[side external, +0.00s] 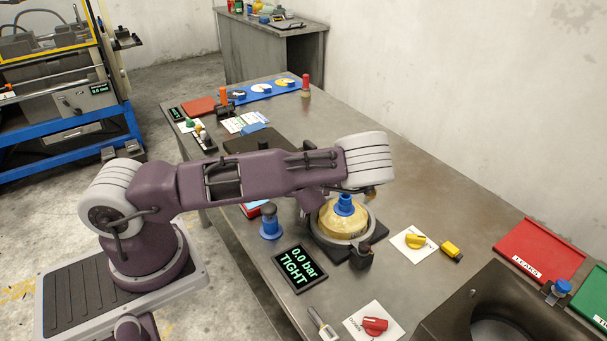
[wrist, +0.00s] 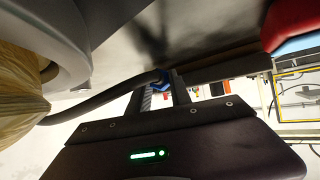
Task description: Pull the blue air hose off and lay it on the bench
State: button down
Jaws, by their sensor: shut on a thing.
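In the wrist view my gripper (wrist: 163,92) is shut on a blue fitting (wrist: 164,78). A dark grey hose (wrist: 108,96) runs from this fitting to the left, towards the round grey fixture (wrist: 75,45) that holds a tan dome (wrist: 18,85). I cannot tell whether the hose's other end is attached there. In the side view the grey fixture (side external: 318,228) stands on the bench (side external: 415,190), with the gold dome (side external: 340,222) and a blue cap (side external: 345,204) on it. My arm hides the fingertips and the held fitting there.
A display (side external: 300,272) reading 0.0 bar TIGHT lies near the bench's front edge, beside a blue cylinder (side external: 270,222). Cards with a yellow knob (side external: 415,240) and a red knob (side external: 375,325) lie right and in front. A red LEAKS tray (side external: 540,250) is far right. Bare bench lies behind the fixture.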

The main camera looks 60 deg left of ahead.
jog(key=shift+f, duration=0.6)
jog(key=c, duration=1.1)
grip_release()
jog(key=v, duration=0.7)
